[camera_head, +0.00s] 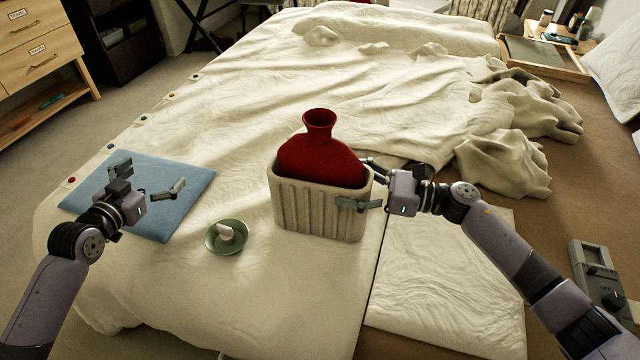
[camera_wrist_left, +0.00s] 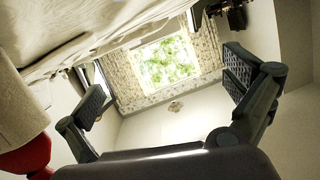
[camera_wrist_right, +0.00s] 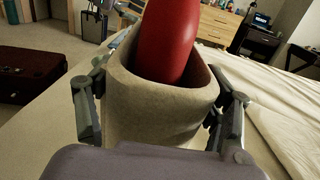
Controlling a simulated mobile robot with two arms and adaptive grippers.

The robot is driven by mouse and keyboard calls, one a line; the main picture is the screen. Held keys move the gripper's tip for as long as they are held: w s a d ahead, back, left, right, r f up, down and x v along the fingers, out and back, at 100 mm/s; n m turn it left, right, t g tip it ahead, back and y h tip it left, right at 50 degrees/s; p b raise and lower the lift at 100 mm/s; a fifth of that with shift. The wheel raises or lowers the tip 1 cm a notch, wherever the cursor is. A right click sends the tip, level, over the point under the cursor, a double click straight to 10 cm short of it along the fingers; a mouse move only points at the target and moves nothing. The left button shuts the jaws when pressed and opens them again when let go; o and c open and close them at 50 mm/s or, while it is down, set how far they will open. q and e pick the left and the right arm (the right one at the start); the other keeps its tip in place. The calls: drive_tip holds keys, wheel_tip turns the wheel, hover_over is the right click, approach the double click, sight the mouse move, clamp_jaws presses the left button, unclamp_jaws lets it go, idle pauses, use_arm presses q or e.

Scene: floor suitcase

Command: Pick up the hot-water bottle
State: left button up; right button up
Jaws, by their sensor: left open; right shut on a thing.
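The red hot-water bottle (camera_head: 321,155) stands upright in a cream ribbed container (camera_head: 318,212) on the bed. Its neck and shoulders show above the rim; its lower part is hidden inside. My right gripper (camera_head: 356,184) is shut on the container, with one finger on either side of it in the right wrist view (camera_wrist_right: 160,110). The red bottle (camera_wrist_right: 172,40) rises from the container there, untouched by the fingers. My left gripper (camera_head: 150,180) is open and empty above the blue cloth, left of the container. A red part of the bottle (camera_wrist_left: 28,158) shows at the left wrist view's lower left.
A blue folded cloth (camera_head: 190,190) lies on the bed's left side. A small green dish (camera_head: 214,243) with a white item sits between it and the container. A crumpled blanket (camera_head: 505,155) lies at right, and a grey device (camera_head: 598,275) at the right edge.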

use_arm(q)
drive_tip(key=s+d+r+m+h, duration=0.1)
drive_tip(key=s+d+r+h, duration=0.1)
drive_tip(key=d, duration=0.5)
drive_tip(key=s+d+r+m+h, duration=0.1)
drive_tip(key=s+d+r+h, duration=0.15)
drive_tip(key=d, duration=0.55)
drive_tip(key=m+g+h, duration=0.2)
drive_tip(key=h, duration=0.2)
approach(313, 139)
drive_tip(key=w, duration=0.1)
drive_tip(key=x, duration=0.5)
drive_tip(key=shift+d+r, duration=0.1)
drive_tip(key=shift+d, duration=0.2)
drive_tip(key=shift+x, duration=3.05)
drive_tip(key=shift+s+d, duration=0.1)
drive_tip(key=shift+c, duration=0.2)
